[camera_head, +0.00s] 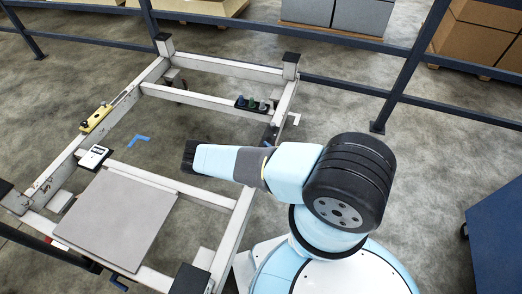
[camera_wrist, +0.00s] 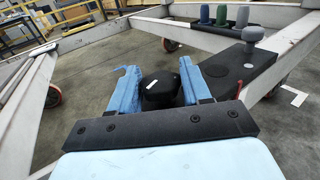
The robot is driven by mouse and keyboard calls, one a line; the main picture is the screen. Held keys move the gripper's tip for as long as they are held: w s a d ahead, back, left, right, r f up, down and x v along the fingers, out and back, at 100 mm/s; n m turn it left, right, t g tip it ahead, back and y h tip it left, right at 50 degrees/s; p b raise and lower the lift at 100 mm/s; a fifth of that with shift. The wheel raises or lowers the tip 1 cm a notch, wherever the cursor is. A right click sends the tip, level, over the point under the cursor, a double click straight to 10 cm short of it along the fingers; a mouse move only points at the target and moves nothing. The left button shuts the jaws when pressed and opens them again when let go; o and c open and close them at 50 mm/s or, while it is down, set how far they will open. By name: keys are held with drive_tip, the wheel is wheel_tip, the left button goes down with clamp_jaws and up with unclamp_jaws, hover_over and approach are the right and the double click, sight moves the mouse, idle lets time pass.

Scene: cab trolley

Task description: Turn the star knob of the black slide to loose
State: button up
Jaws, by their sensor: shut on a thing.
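In the wrist view, the two blue fingers of my gripper (camera_wrist: 159,82) stand on either side of a dark knob (camera_wrist: 160,92) and are shut on it. The knob looks like the star knob; its lobes and any loose or tight mark cannot be made out. The black slide (camera_wrist: 238,68) lies just right of the fingers, with a grey round-headed handle (camera_wrist: 253,35) standing on it. How the knob joins the slide is hidden by the right finger.
A pale metal trolley frame (camera_head: 215,70) surrounds the work area. A small tray with coloured pegs (camera_head: 252,105) sits on its right side. A grey plate (camera_head: 118,218), a white device (camera_head: 93,157) and a yellow level (camera_head: 96,119) lie to the left. Blue rails (camera_head: 400,75) run behind.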

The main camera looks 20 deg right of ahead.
drive_tip(key=shift+w+a+r, duration=0.1)
idle(0.3)
drive_tip(key=o, duration=0.9)
drive_tip(key=shift+o, duration=0.2)
